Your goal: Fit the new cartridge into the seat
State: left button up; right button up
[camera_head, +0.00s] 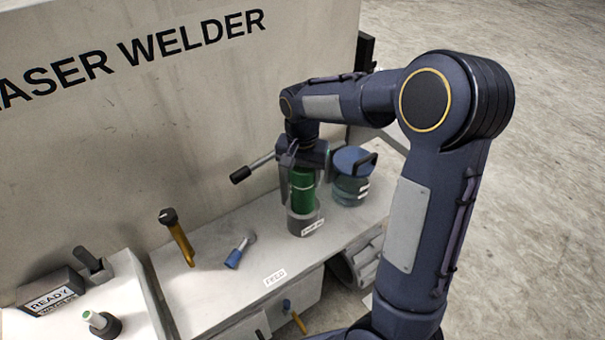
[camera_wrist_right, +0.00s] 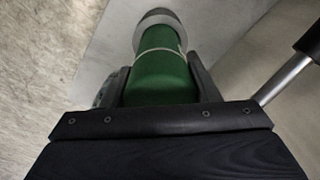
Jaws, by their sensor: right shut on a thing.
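My right gripper (camera_head: 303,172) is shut on a green cylinder, the cartridge (camera_head: 303,192), which is upright. The cartridge's lower end is at a grey cup with a white label (camera_head: 305,222) on the bench. I cannot tell how deep it sits in the cup. In the right wrist view the green cartridge (camera_wrist_right: 161,72) lies between both fingers, with a pale line around it and a grey round part beyond. I cannot tell which part is the seat. My left gripper is not in view.
A blue-lidded canister (camera_head: 351,188) stands just right of the cup. A black-ended lever (camera_head: 252,168) sticks out to the left. A yellow tool (camera_head: 178,238) and a blue-handled tool (camera_head: 237,255) are farther left. A READY box (camera_head: 52,299) is at lower left. The welder wall rises behind.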

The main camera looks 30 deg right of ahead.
jog(key=shift+f+b, duration=1.55)
jog(key=shift+f, duration=0.75)
jog(key=o, duration=1.7)
jog(key=shift+o, duration=0.2)
notch_tip(320, 180, up, 8)
jog(key=shift+f, duration=0.1)
jog(key=shift+s+r, duration=0.2)
jog(key=shift+s, duration=0.1)
jog(key=s+a+n+t+y, duration=0.2)
jog(key=s+a+n, duration=0.1)
jog(key=s, duration=0.7)
jog(key=s+a+n+t+y, duration=0.1)
jog(key=s+a+n+t, duration=0.2)
jog(key=s, duration=0.8)
jog(key=shift+s+a+r+n+t+y+p, duration=0.2)
jog(key=shift+a+r+n+t+y+p, duration=0.15)
jog(key=shift+a+n, duration=0.25)
